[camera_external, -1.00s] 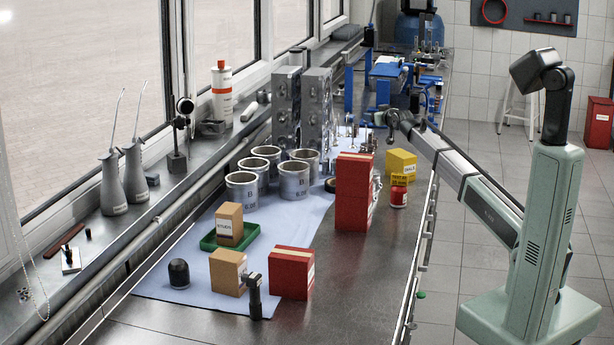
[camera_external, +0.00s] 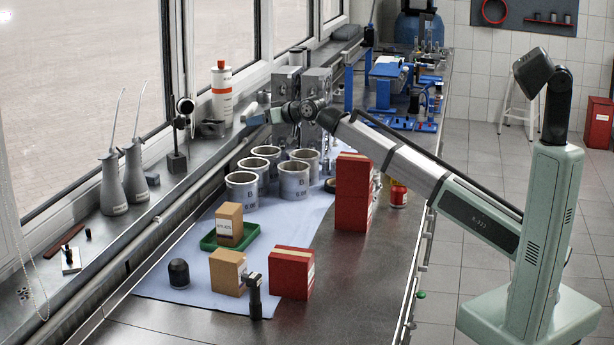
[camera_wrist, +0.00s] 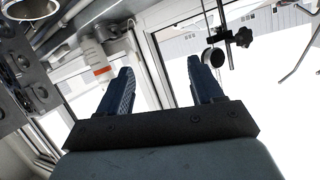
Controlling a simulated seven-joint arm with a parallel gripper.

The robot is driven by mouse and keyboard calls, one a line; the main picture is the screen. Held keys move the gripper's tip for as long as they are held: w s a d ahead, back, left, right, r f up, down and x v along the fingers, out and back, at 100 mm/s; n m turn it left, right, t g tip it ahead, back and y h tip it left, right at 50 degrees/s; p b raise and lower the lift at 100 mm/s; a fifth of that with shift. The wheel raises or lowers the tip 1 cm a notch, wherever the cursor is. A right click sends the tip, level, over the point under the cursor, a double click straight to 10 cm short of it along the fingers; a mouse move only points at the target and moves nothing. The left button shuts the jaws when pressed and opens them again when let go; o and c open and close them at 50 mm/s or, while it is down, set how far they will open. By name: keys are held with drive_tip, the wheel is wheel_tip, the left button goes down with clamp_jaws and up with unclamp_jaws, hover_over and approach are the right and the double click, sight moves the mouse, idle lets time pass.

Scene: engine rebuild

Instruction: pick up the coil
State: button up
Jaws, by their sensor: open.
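A small black upright part with a grey side connector, which looks like the coil (camera_external: 255,298), stands at the front of the blue cloth, between a tan box and a red box. It does not show in the wrist view. My gripper (camera_external: 254,117) is far behind it, raised in front of the grey engine blocks and reaching left toward the window. In the wrist view my gripper (camera_wrist: 160,68) has its two blue fingers apart with nothing between them.
Tan box (camera_external: 227,272) and red box (camera_external: 292,273) flank the part closely. A black domed part (camera_external: 179,273), a green tray (camera_external: 208,243) and metal cylinders (camera_external: 294,181) share the cloth. The front bench is clear.

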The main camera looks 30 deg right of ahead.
drive_tip(key=s+a+f+n+g, duration=0.1)
drive_tip(key=s+a+f+g, duration=0.2)
drive_tip(key=s+a, duration=1.1)
drive_tip(key=n+g+h, duration=0.2)
drive_tip(key=g+h, duration=0.2)
drive_tip(key=g, duration=0.2)
approach(254, 276)
drive_tip(key=x, duration=0.6)
drive_tip(key=shift+f, duration=0.3)
drive_tip(key=shift+x, duration=3)
drive_tip(key=shift+w, duration=0.15)
drive_tip(key=c, duration=1.1)
